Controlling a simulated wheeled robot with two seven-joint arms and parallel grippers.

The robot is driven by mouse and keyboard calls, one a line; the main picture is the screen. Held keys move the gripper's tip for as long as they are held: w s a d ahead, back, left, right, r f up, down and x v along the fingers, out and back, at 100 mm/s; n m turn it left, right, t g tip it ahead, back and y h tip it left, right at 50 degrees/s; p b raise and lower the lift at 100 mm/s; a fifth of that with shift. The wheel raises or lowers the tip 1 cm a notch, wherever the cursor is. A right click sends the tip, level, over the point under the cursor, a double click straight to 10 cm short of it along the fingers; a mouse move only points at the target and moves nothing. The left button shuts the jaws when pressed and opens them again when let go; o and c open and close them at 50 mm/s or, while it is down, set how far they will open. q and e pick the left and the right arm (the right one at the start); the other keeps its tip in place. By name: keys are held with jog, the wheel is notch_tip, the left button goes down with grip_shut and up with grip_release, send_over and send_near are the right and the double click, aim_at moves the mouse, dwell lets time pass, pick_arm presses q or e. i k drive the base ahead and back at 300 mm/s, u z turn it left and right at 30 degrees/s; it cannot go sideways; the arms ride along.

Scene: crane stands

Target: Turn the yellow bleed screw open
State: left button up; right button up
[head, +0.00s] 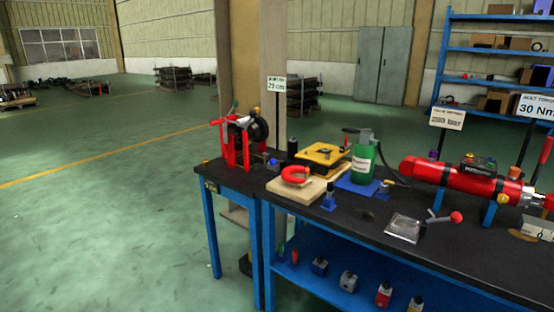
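A long red cylinder (440,175) lies on blue supports on the dark bench top at the right. A black block (478,169) on top of it carries small coloured knobs. One orange-yellow knob (490,161) may be the yellow bleed screw; it is too small to be sure, and I cannot tell whether it is open or closed. Neither of my grippers shows in the head view.
The blue-framed bench (375,232) holds a green bottle (364,165), a yellow device (320,157), a red ring on a wooden board (296,190) and a metal tray (404,228). A smaller table (227,178) stands left.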

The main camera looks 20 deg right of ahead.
aim_at(501, 199)
jog(key=z, duration=1.05)
jog(key=i, duration=1.1)
jog(key=z, duration=0.7)
